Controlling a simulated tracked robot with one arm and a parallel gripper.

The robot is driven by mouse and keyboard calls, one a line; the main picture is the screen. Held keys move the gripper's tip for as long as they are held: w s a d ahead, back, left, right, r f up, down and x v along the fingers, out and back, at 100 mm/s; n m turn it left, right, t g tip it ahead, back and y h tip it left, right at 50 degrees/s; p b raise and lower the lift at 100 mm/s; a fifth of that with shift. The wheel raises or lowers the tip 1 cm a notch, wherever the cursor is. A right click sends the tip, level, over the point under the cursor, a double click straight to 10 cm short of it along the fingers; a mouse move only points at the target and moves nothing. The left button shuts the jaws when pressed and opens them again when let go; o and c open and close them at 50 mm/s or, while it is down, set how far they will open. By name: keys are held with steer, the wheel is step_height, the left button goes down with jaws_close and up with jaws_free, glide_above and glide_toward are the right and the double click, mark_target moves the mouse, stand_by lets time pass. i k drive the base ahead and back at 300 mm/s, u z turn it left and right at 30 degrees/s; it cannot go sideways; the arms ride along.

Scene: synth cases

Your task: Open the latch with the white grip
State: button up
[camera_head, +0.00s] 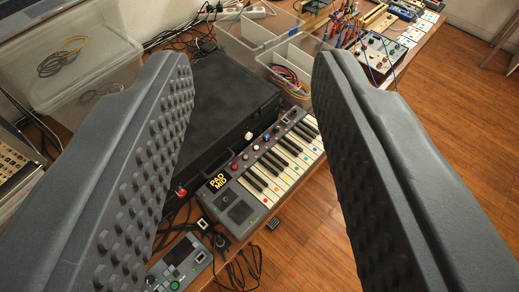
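A black case (225,92) lies shut between and beyond my gripper's fingers. A small white piece (248,135) sits on its front edge, near the keyboard; it looks like a latch grip, but it is too small to tell its position. A small red piece (181,191) sits further left on the same front side, close to my left finger. My gripper (248,65) is open wide and empty, its two dark studded fingers in the foreground on either side of the case. The left finger hides the case's left part.
A small keyboard (262,178) with coloured dots stands right in front of the case. A grey device (183,263) and loose cables lie nearer. Clear plastic boxes (75,52) stand left and behind. A panel with knobs (378,52) is at the back right. Wooden floor is clear at right.

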mark_target(247, 134)
steer(key=u, duration=0.75)
steer(key=k, duration=0.1)
steer(key=z, duration=1.3)
steer(key=i, duration=0.95)
steer(key=z, duration=0.2)
